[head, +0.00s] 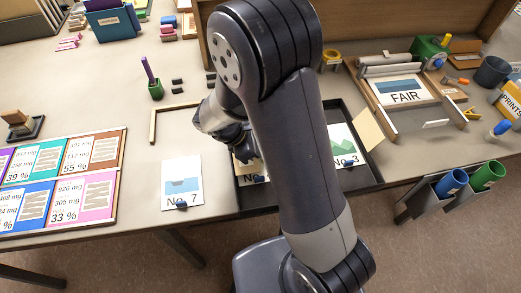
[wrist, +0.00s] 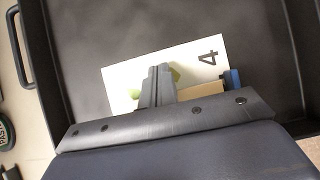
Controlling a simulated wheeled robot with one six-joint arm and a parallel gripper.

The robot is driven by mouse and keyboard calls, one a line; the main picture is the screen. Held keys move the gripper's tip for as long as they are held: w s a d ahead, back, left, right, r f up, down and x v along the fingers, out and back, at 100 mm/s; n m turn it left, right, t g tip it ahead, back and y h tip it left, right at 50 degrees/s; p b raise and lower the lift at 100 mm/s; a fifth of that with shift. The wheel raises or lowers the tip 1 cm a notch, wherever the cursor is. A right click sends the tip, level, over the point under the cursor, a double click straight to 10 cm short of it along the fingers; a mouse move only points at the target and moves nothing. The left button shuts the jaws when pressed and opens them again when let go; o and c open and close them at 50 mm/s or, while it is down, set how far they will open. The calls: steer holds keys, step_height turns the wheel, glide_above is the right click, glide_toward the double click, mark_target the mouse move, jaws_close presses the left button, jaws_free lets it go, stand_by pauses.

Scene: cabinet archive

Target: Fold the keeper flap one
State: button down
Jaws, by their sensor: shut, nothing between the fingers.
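My gripper shows in the wrist view (wrist: 158,75), its fingers together and empty over a white card marked 4 (wrist: 125,80). A tan piece (wrist: 203,91) and a blue piece (wrist: 233,78) lie beside the fingers. The card is in a dark tray (wrist: 90,40). In the head view my arm hides most of the tray (head: 360,178) and the gripper. A tan flap-like piece (head: 368,130) slants at the tray's right side, beside card No 3 (head: 343,143). I cannot tell which tan piece is keeper flap one, nor whether the fingers touch anything.
Card No 7 (head: 181,178) lies left of the tray, with a blue piece at its lower edge. Coloured label cards (head: 60,180) fill the left front. A FAIR print (head: 403,91) sits in a frame at the right. Blue and green cups (head: 452,182) hang at the front edge.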

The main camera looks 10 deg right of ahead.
steer(key=shift+r, duration=0.15)
step_height(320, 180, up, 8)
steer(key=p, duration=0.6)
steer(key=shift+p, duration=0.4)
steer(key=b+v, duration=0.1)
steer(key=v, duration=0.9)
steer(key=shift+a+r+b, duration=0.2)
steer(key=shift+r+b, duration=0.1)
steer(key=shift+f, duration=0.1)
